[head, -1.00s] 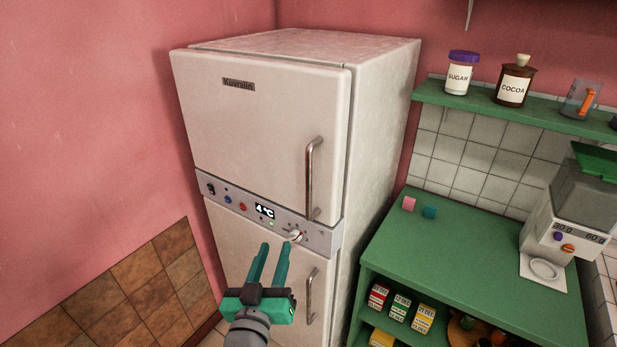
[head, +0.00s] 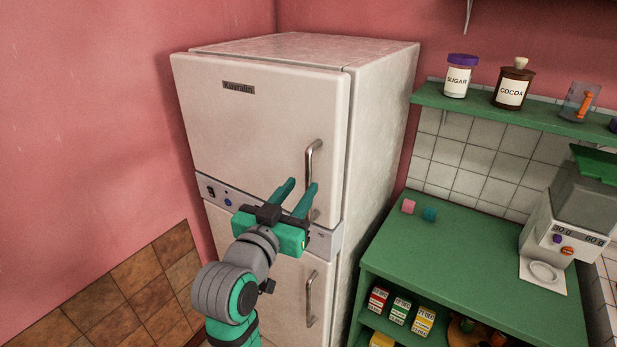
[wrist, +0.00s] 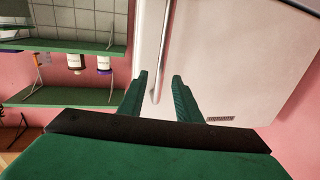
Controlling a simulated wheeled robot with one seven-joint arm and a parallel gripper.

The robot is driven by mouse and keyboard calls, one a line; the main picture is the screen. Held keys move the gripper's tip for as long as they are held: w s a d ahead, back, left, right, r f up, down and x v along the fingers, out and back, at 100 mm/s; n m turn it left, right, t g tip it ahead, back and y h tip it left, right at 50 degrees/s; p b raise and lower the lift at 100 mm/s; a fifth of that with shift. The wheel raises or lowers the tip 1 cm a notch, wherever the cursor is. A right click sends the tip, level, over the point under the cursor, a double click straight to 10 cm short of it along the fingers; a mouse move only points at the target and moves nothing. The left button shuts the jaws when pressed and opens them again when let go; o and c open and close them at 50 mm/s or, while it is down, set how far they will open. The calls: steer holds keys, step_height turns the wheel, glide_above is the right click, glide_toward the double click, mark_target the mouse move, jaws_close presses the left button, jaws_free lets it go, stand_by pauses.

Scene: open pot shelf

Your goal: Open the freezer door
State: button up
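The white fridge-freezer has a large upper door (head: 250,125) and a lower door (head: 285,270), both closed. The upper door's upright metal handle (head: 311,155) is near its right edge; the lower door has a similar handle (head: 310,300). My gripper (head: 302,184) is open and empty in front of the upper door, its right finger covering part of that door's handle. In the wrist view, my gripper (wrist: 159,75) has the upper handle (wrist: 165,45) showing in the gap between its fingers. I cannot tell how deep the handle is between them.
A control panel (head: 218,193) between the doors is partly hidden by my gripper. To the right are a green counter (head: 460,260) and a green shelf (head: 540,120) with jars. A pink wall (head: 90,130) stands close on the left.

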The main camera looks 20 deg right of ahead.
mark_target(306, 179)
steer(key=x, duration=0.5)
steer(key=shift+w+d, duration=0.25)
steer(key=shift+w, duration=0.15)
jaws_close()
steer(key=shift+a, duration=0.2)
